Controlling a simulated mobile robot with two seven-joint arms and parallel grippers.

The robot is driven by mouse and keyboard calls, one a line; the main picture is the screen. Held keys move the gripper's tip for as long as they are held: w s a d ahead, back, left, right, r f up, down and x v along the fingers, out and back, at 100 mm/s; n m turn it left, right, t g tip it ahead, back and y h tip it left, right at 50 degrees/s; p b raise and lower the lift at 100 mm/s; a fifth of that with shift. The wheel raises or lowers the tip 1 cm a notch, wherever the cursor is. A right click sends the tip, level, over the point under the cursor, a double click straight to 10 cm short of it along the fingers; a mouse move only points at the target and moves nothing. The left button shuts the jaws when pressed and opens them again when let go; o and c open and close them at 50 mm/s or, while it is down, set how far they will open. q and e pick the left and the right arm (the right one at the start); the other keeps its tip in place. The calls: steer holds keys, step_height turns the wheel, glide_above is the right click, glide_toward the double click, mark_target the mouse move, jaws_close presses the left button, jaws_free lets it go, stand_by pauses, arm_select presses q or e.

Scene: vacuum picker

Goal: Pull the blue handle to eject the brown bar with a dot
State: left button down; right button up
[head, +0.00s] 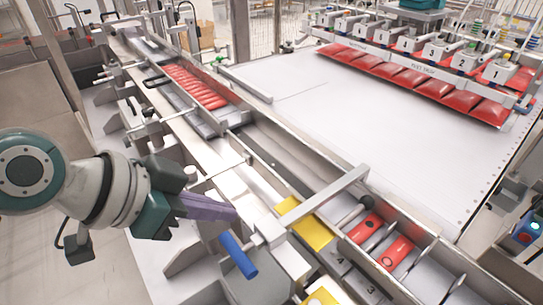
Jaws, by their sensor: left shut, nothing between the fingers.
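The blue handle (238,255) is a short cylinder on the near side of the metal channel, in the lower middle of the head view. My left gripper (233,213) reaches in from the left with its purple fingers shut and empty. Its tips are just above and behind the handle in the picture; I cannot tell whether they touch it. Two red-orange bars lie between dividers in the channel: one farther bar (369,228) and one nearer bar (396,253). No clearly brown bar shows; the dot is too small to make out. My right gripper is out of view.
A metal crossbar (325,203) spans the channel above a yellow block (305,222). A tray of red packets (195,86) lies farther up the line. A wide white table (355,120) is mostly clear, with red packets (415,82) under the picker heads at its back.

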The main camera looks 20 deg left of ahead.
mark_target(232, 239)
arm_select(q)
steer(key=b+x, duration=0.1)
steer(key=x, duration=0.7)
steer(key=shift+s+a+p, duration=0.35)
steer(key=shift+s+a, duration=0.1)
steer(key=shift+s, duration=0.15)
steer(key=shift+s+a+p, duration=0.3)
steer(key=shift+s+a, duration=0.1)
steer(key=shift+s, duration=0.2)
steer(key=shift+s+a+f, duration=0.3)
steer(key=shift+s+a, duration=0.1)
steer(key=shift+s, duration=0.05)
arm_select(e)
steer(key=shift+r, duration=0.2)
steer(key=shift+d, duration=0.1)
